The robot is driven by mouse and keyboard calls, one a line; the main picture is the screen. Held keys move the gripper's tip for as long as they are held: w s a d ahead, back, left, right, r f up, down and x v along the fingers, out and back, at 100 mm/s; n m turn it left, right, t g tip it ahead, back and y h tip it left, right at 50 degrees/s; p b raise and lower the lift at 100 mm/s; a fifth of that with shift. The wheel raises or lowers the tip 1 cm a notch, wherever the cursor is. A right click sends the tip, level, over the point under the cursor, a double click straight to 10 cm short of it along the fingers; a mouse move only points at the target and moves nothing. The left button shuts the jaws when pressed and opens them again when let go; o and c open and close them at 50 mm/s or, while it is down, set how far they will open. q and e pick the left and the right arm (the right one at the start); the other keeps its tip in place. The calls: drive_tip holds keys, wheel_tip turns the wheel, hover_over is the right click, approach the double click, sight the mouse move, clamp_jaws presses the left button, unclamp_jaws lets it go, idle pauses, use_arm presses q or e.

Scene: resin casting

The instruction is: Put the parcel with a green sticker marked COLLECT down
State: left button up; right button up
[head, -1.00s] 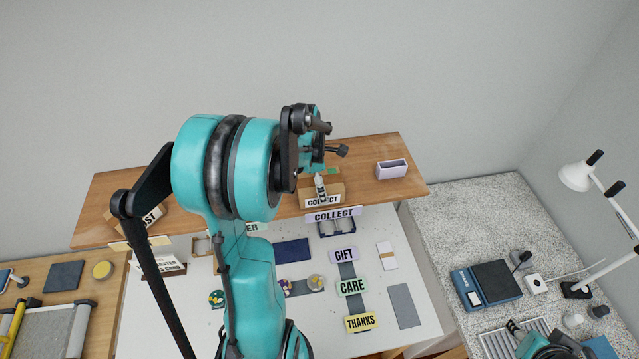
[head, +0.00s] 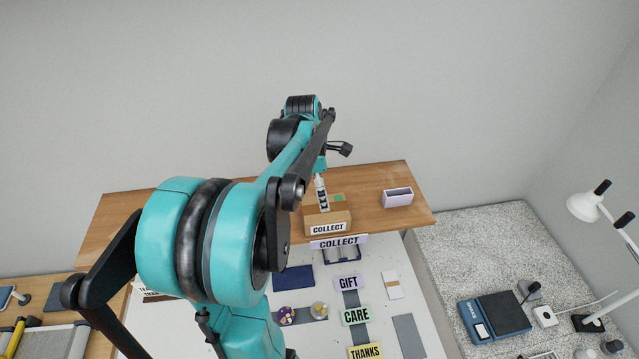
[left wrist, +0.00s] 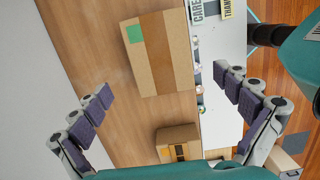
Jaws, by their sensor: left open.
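The cardboard parcel with the green sticker (head: 341,218) rests on the wooden shelf (head: 365,215), above the front-edge COLLECT sign (head: 339,242). A white COLLECT label shows on its front. In the left wrist view the parcel (left wrist: 172,75) shows its top, with a brown tape strip and the green sticker (left wrist: 134,34) at one corner. My left gripper (head: 322,193) is over the parcel in the head view. In the left wrist view its fingers (left wrist: 165,85) are spread wide with nothing held, one on each side of the parcel's near end. My right gripper is out of view.
Another taped parcel (left wrist: 178,140) stands on the shelf in the left wrist view. A lilac open box (head: 398,198) stands on the shelf to the right. GIFT, CARE (head: 356,316) and THANKS signs lie on the white table below. A lamp (head: 588,206) stands far right.

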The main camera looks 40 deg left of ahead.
use_arm(q)
drive_tip(key=s+d+m+t, duration=0.3)
drive_tip(key=d+m, duration=0.8)
drive_tip(key=m, duration=0.3)
drive_tip(key=s+d+m+t+y, duration=0.1)
drive_tip(key=s+d+m, duration=0.3)
drive_tip(key=d+m, duration=0.8)
drive_tip(key=shift+r+m+t, duration=0.3)
drive_tip(key=shift+m+t, duration=0.6)
drive_tip(key=shift+m, duration=0.2)
drive_tip(key=shift+s, duration=0.1)
